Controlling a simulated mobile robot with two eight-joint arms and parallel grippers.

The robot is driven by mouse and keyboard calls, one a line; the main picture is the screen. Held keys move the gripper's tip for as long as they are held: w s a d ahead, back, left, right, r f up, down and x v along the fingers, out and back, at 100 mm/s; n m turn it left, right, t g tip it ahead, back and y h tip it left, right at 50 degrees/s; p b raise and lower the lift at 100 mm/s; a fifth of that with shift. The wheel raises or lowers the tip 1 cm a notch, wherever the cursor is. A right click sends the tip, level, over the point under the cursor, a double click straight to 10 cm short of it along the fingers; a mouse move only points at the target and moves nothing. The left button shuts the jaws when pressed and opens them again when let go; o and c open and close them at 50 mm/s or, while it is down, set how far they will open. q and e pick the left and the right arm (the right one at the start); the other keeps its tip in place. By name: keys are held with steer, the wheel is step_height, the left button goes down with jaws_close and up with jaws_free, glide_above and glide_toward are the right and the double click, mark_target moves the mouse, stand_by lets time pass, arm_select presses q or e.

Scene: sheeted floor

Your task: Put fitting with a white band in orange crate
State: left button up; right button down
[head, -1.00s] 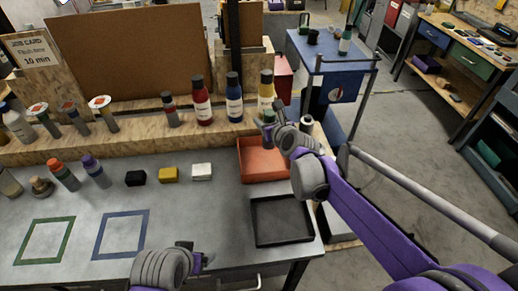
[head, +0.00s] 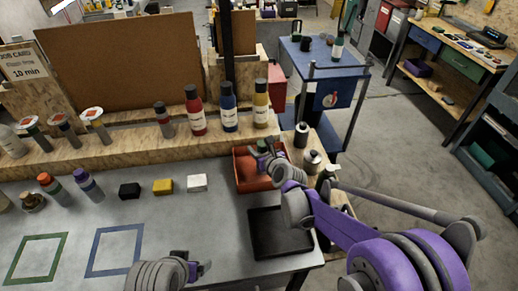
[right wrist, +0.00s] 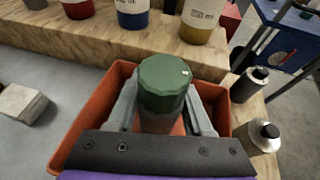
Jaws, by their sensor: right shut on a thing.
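The orange crate (head: 240,172) stands at the right end of the grey worktop, against the wooden ledge. My right gripper (head: 264,154) is over the crate, its fingers low at the opening. In the right wrist view it is shut on a green-topped cylindrical fitting (right wrist: 163,84), held upright with orange crate walls (right wrist: 76,128) around it. The fitting's lower part is hidden by my gripper, so I cannot see a white band on it. My left gripper (head: 202,268) is at the front edge of the worktop, apart from any object; its fingers are unclear.
A black tray (head: 280,236) lies in front of the crate. White (head: 197,182), yellow (head: 163,186) and black (head: 129,190) blocks lie left of it. Several bottles stand on the ledge behind.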

arm_select(q)
steer(key=shift+f, duration=0.1)
steer(key=shift+f, duration=0.1)
arm_select(e)
steer(key=c, duration=0.7)
jaws_free()
steer(key=shift+f, duration=0.15)
steer(key=shift+c, duration=0.2)
steer(key=o, duration=0.4)
steer(key=shift+o, duration=0.2)
